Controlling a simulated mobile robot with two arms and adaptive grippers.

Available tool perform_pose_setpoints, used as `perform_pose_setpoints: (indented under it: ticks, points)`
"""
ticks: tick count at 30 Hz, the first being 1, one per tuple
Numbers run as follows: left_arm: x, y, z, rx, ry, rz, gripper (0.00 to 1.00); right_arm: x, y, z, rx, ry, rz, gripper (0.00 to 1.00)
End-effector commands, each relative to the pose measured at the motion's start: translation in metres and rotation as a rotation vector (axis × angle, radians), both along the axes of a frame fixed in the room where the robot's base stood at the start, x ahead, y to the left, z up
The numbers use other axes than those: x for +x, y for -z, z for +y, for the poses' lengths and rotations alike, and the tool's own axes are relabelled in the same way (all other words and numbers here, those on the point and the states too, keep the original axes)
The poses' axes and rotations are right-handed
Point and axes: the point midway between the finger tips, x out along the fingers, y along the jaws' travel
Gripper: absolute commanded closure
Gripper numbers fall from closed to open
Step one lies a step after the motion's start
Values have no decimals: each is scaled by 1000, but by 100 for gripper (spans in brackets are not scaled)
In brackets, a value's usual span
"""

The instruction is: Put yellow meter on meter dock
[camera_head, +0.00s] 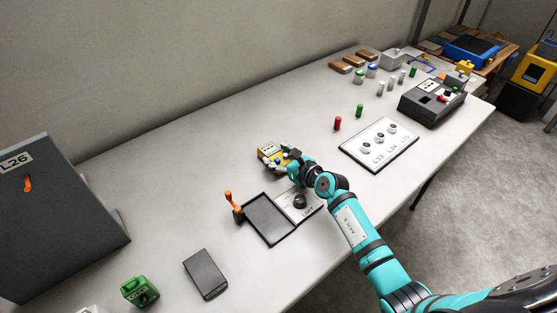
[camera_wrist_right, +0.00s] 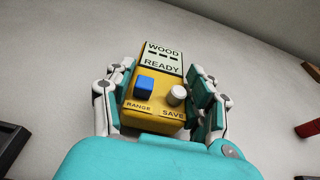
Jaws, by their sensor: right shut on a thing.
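The yellow meter (camera_head: 268,153) is between the fingers of my right gripper (camera_head: 283,162), above or at the table's middle. In the right wrist view the meter (camera_wrist_right: 155,101) faces the camera, with a screen reading "WOOD" and "READY", a blue button and a white knob. The right gripper's fingers (camera_wrist_right: 160,105) press on both its sides. I cannot tell for sure which thing is the meter dock; a flat dark block (camera_head: 205,273) lies at the front left, and a black tray (camera_head: 249,228) is nearer the gripper. My left gripper is not in view.
An orange lever (camera_head: 230,202) stands beside the tray. A knob plate (camera_head: 290,205) adjoins it under my right arm. A green device (camera_head: 139,291) is at front left. A three-knob panel (camera_head: 379,145), red cylinder (camera_head: 337,124) and green cylinder (camera_head: 360,110) are to the right.

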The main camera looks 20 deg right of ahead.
Motion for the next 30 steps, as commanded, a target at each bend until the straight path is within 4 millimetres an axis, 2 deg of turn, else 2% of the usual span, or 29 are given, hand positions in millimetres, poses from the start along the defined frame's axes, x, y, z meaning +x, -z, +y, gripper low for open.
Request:
perform_pose_setpoints:
  ticks: [11, 12, 17, 27, 30]
  points:
    - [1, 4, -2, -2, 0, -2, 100, 0, 7, 0, -1, 0, -5, 95]
    - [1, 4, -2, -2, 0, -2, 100, 0, 8, 0, -1, -1, -3, 44]
    - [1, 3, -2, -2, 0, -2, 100, 0, 7, 0, 0, 0, -2, 24]
    - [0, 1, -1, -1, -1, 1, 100, 0, 3, 0, 0, 1, -3, 22]
    - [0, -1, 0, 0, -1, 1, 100, -10, 1, -4, -1, 1, -1, 22]
